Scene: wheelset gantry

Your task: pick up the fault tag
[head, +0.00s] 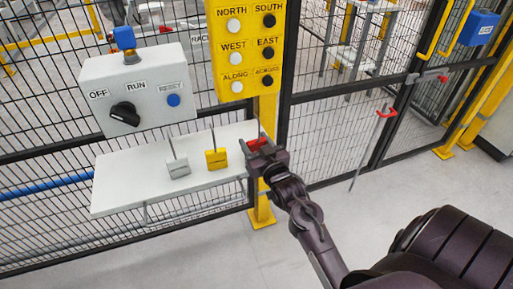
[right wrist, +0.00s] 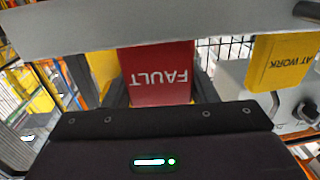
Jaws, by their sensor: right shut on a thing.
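The fault tag (head: 257,144) is a red tag at the right end of a white shelf in the head view. In the right wrist view the red tag (right wrist: 160,75) fills the space between my fingers, its word FAULT upside down. My right gripper (head: 260,153) is shut on it. My gripper hides part of the tag in the head view, and I cannot tell whether it touches the shelf. My left gripper is not in view.
A grey switch box (head: 140,90) and a yellow button panel (head: 245,50) rise behind. Black mesh fence surrounds them. Floor in front is clear.

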